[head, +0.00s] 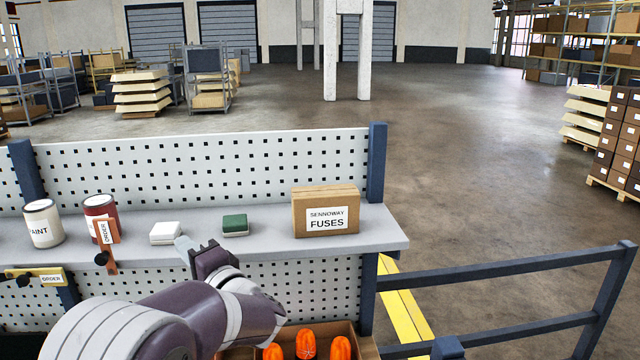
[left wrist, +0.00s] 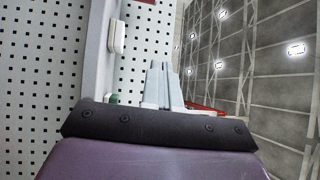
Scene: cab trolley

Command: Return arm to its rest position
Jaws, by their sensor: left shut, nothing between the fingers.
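My left arm reaches in from the bottom left in the head view. My left gripper (head: 183,243) is at the front edge of the grey shelf (head: 290,231), between the white box (head: 165,233) and the green box (head: 235,225). Its fingers are shut and empty, and part of them is hidden by the dark gripper body. In the left wrist view the two pale fingers (left wrist: 163,85) lie side by side. The white box (left wrist: 117,37) shows there beside the fingers, and a sliver of the green box (left wrist: 113,98) shows too. My right gripper is not in view.
A fuses carton (head: 326,212), a white paint can (head: 43,223) and a red can (head: 100,217) stand on the shelf. Orange items (head: 305,343) sit in a carton below. A blue rail (head: 510,268) runs at right.

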